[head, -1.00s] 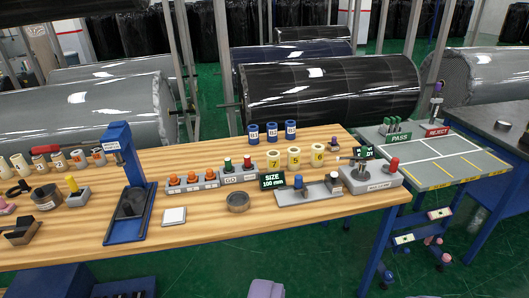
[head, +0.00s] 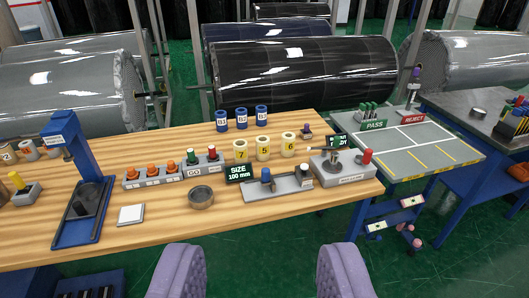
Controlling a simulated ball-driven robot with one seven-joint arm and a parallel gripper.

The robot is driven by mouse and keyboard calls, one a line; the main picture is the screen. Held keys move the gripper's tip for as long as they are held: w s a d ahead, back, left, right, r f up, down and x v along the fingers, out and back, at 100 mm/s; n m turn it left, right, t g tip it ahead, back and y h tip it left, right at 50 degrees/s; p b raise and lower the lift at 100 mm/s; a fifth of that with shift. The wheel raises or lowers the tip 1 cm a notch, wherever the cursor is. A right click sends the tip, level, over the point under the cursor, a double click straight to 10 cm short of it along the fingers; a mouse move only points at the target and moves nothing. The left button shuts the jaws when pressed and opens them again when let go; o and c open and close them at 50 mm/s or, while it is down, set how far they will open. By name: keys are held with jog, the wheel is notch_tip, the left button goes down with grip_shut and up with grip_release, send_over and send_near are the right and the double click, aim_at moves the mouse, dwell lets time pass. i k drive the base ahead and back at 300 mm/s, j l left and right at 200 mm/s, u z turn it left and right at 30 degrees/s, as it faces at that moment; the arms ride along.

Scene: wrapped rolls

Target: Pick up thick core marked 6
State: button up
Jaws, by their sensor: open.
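The thick core marked 6 (head: 288,144) is a short cream-yellow cylinder standing upright on the wooden table. It is the rightmost of a row of three, beside a middle core (head: 262,148) whose number is hard to read and a core marked 7 (head: 241,151). My gripper (head: 260,268) shows as two lilac padded fingers at the bottom of the picture. It is open, with nothing between the fingers, and is well apart from the cores, on the near side of the table.
Three blue cores (head: 241,118) stand behind the cream ones. In front are a SIZE 100 mm sign (head: 239,173), a grey fixture (head: 262,190) and a grey ring (head: 201,197). A grey device with a red knob (head: 345,168) stands to the right. A blue stand (head: 82,180) rises at left.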

aim_at(289, 138)
jog(key=i+z, duration=0.15)
jog(key=i, duration=0.4)
jog(key=i+z, duration=0.1)
jog(key=i, duration=0.45)
jog(key=i+z, duration=0.15)
jog(key=i, duration=0.35)
jog(key=i+j+z, duration=0.1)
jog(key=i, duration=0.45)
jog(key=i+j+z, duration=0.15)
jog(key=i, duration=0.35)
jog(key=j, duration=0.1)
